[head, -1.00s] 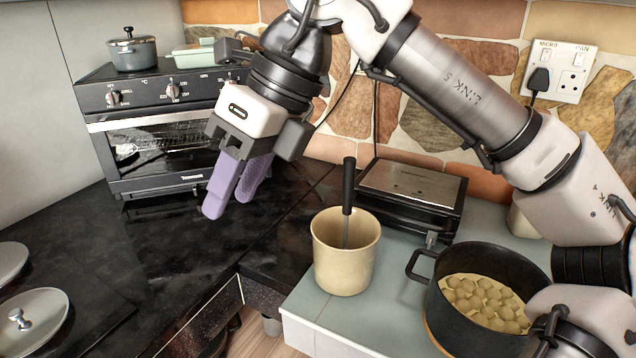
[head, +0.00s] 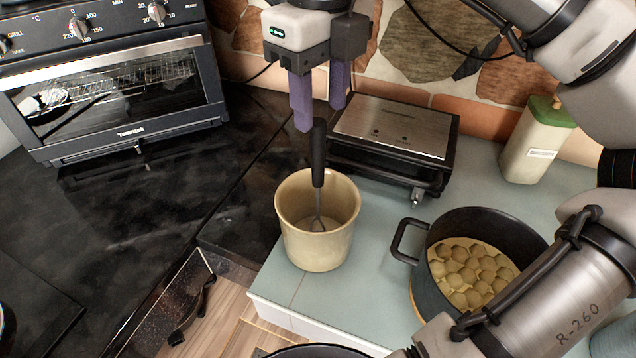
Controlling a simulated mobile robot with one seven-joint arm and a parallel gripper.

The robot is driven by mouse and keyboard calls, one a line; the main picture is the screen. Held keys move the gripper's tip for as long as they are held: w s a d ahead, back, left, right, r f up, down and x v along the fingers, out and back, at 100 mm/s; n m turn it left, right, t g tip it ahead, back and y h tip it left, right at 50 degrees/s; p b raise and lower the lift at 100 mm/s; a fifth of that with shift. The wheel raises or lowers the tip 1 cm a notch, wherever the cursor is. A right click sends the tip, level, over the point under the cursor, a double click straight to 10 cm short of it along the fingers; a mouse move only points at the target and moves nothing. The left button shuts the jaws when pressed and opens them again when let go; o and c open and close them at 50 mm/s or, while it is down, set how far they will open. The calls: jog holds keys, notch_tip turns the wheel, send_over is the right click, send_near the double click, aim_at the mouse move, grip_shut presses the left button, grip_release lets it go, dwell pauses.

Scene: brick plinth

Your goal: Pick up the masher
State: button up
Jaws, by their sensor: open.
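The masher (head: 318,160) stands upright in a cream pot (head: 318,240). Its black handle sticks up above the rim, and its metal shaft and part of its head show inside the pot. My gripper (head: 322,117) has purple fingers pointing down and set apart, with nothing held between them.
A black pan of round yellowish pieces (head: 425,285) stands right of the pot. A contact grill (head: 395,130) is behind, and a green-capped bottle (head: 535,140) is at the back right. A toaster oven (head: 110,90) is at the left. The dark counter (head: 120,220) is mostly clear.

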jog(key=p, duration=0.2)
send_over(319, 183)
jog(key=f, duration=0.7)
jog(key=shift+w+f, duration=0.2)
jog(key=shift+w, duration=0.2)
jog(key=shift+c, duration=0.2)
grip_shut()
